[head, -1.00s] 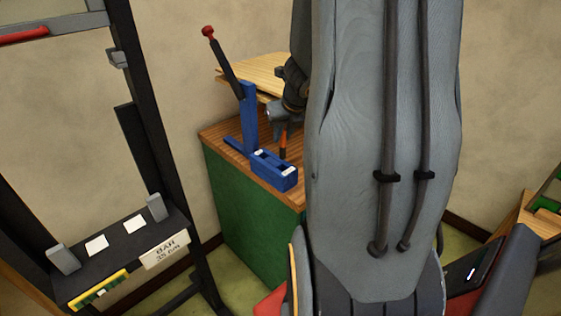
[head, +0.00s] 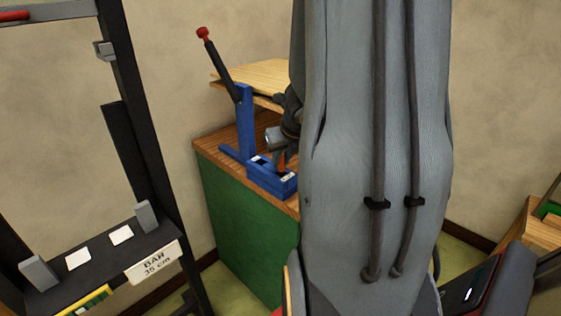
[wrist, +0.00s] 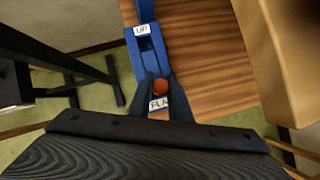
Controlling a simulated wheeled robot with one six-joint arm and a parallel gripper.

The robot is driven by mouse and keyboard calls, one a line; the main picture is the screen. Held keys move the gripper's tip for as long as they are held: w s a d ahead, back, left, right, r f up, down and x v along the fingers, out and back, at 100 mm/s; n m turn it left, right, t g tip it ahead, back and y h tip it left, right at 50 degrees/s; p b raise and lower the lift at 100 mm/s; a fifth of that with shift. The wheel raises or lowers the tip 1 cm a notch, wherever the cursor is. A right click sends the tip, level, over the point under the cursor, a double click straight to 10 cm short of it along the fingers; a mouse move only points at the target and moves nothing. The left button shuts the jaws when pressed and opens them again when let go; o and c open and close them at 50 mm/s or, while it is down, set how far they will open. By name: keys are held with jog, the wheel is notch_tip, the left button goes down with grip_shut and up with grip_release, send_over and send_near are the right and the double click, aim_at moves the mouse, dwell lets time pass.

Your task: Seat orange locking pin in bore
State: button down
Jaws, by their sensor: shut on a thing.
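The orange locking pin (head: 282,161) is held upright in my gripper (head: 279,147), just at or above the blue block (head: 285,190) of the lever stand. In the wrist view the pin's round orange end (wrist: 159,87) sits between the two dark fingers of my gripper (wrist: 160,91), which are shut on it. It lies beside the label reading "FLA", on the near part of the blue fixture (wrist: 137,68). A label "UP" marks the fixture's far end. The bore is not visible, and I cannot tell whether the pin's lower end is inside it.
The fixture stands on a wooden-topped green bench (head: 245,220), with a black, red-knobbed lever (head: 218,65) rising from it. A pale board (head: 265,77) is behind. A dark rack (head: 95,262) labelled "BAR 35 cm" stands at left. My arm hides the right part of the bench.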

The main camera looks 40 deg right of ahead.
jog(key=shift+f, duration=0.1)
jog(key=c, duration=1.6)
grip_release()
jog(key=shift+c, duration=0.2)
